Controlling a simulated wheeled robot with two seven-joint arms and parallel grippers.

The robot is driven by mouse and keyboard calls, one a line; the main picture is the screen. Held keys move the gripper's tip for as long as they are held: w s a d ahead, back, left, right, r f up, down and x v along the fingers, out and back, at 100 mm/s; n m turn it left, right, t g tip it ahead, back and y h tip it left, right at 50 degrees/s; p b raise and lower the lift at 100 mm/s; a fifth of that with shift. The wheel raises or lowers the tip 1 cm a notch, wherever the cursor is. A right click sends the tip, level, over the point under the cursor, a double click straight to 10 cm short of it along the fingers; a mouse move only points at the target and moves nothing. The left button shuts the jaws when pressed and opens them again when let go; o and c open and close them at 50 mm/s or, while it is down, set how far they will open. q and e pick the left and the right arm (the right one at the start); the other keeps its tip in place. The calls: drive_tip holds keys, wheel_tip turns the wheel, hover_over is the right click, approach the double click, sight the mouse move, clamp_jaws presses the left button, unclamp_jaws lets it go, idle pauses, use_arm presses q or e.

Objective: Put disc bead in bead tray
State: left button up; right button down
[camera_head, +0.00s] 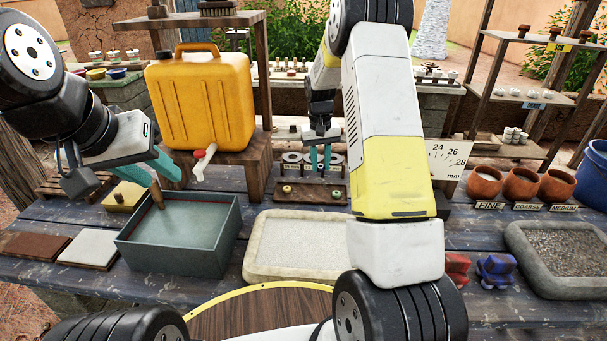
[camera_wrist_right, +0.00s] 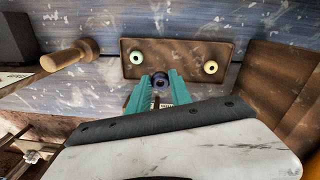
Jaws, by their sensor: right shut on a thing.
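My right gripper (camera_head: 321,165) hangs above the back middle of the table. In the right wrist view its teal fingers (camera_wrist_right: 161,92) are shut on a small dark blue bead with a hole (camera_wrist_right: 160,81), which I take as the disc bead. The brown wooden bead tray (camera_head: 310,198) lies just in front of and below it; it also shows in the wrist view (camera_wrist_right: 175,72). A green bead (camera_wrist_right: 137,57) and a pale yellow bead (camera_wrist_right: 210,67) sit at the tray's two ends, with its middle bare.
The water-filled basin (camera_head: 178,258) holds a wooden stick (camera_head: 157,194). A yellow jerrycan (camera_head: 202,100) with a tap stands at the left on a wooden stand. A rack with ring shapes (camera_head: 292,157) is behind the tray. A pale shallow tray (camera_head: 298,268) lies in front.

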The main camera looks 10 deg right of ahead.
sight(320, 195)
wheel_tip(320, 195, down, 10)
drive_tip(key=shift+r, duration=0.25)
drive_tip(key=shift+f, duration=0.1)
drive_tip(key=c, duration=1.2)
unclamp_jaws()
drive_tip(key=shift+o, duration=0.2)
